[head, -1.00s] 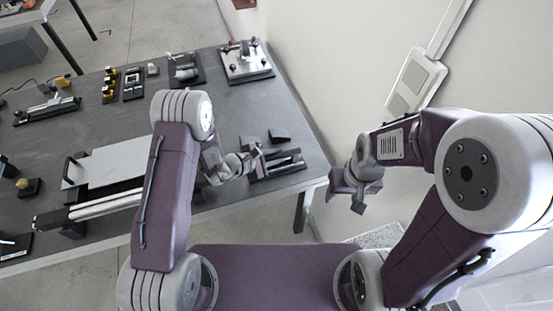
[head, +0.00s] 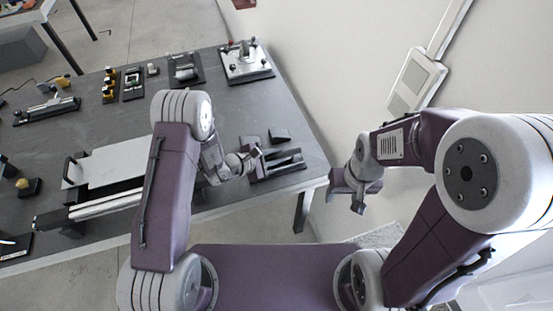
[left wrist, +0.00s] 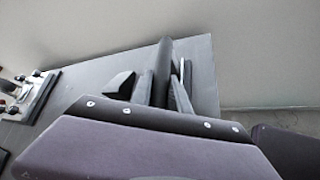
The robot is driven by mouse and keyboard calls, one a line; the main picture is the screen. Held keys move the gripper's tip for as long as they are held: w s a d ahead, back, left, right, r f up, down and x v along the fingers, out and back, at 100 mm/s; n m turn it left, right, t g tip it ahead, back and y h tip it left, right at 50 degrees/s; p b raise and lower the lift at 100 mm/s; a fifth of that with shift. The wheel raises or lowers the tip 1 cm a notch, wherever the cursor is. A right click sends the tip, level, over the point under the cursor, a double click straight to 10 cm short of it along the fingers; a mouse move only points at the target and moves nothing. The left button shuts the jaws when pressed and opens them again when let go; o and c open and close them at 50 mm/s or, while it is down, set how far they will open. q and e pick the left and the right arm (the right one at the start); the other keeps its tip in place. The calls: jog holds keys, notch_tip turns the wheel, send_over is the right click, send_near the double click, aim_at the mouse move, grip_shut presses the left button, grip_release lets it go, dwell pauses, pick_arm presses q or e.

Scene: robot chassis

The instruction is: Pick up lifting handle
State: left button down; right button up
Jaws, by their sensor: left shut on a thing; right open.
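The lifting handle looks like a dark bar (head: 284,155) at a black rack near the table's right front corner. It also shows in the left wrist view as a dark round bar (left wrist: 163,72) between grey upright plates, rising past my purple gripper body. My left gripper (head: 257,162) is at the rack's left side, shut on the handle; its fingertips and the grip are mostly hidden. I cannot tell whether the handle still touches its rack. My right gripper (head: 352,192) is open and empty, off the table's right edge.
A dark wedge block (head: 279,135) stands just behind the rack. A white plate fixture (head: 246,68) is at the table's far right corner. A pale box with a handle (head: 108,162) lies left of my left arm. The wall (head: 340,70) runs close along the right.

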dwell(0.3)
pick_arm(q)
notch_tip(320, 180, up, 5)
jog(key=p, duration=0.2)
jog(key=shift+d+f+p, duration=0.1)
jog(key=shift+f+p, duration=0.05)
jog(key=shift+p, duration=0.25)
jog(key=s+r+p, duration=0.6)
jog(key=s+p, duration=0.2)
jog(key=s, duration=0.3)
jog(key=shift+s+d+r+p, duration=0.2)
jog(key=shift+s+d+p, duration=0.05)
jog(key=shift+s+p, duration=0.1)
